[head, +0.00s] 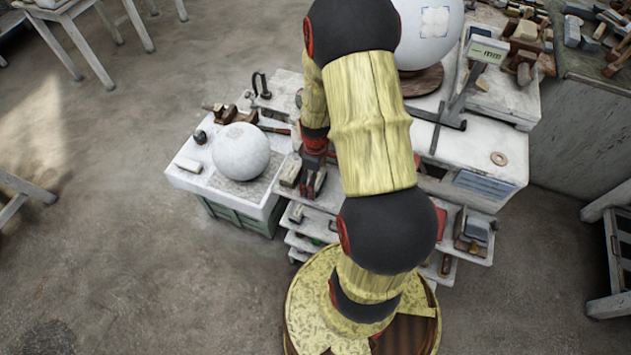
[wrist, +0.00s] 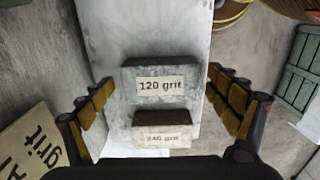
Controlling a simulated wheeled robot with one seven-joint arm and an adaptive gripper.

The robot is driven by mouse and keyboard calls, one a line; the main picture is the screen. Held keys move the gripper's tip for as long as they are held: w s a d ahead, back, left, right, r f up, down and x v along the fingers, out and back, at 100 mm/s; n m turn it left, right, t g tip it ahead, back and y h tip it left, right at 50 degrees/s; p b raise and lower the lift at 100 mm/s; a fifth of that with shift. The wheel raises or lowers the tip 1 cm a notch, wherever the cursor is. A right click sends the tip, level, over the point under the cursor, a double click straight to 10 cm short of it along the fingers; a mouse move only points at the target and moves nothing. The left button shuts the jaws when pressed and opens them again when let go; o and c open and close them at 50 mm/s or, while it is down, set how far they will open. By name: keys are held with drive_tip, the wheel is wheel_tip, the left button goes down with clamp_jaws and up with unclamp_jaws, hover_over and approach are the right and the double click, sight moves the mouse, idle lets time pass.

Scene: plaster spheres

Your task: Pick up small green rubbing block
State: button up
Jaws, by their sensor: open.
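The small green block (wrist: 150,70), greenish grey with a pale "120 grit" label, lies on a narrow pale shelf in the wrist view. My gripper (wrist: 161,80) is open, with one finger to the left of the block and the other to the right. I see a gap on both sides. A brown block (wrist: 146,126) labelled "240 grit" lies just nearer the camera than the green one. In the head view my gripper (head: 311,182) is small and points down at the shelf left of the white cabinet; I cannot make out the green block there.
A tan block with a "grit" label (wrist: 30,145) lies left of my gripper in the wrist view. A green slatted crate (wrist: 298,70) is at the right. In the head view a white plaster sphere (head: 240,150) stands on a bench left of my arm, with tools behind it.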

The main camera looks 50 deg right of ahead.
drive_tip(key=shift+c, duration=1.4)
drive_tip(key=c, duration=1.3)
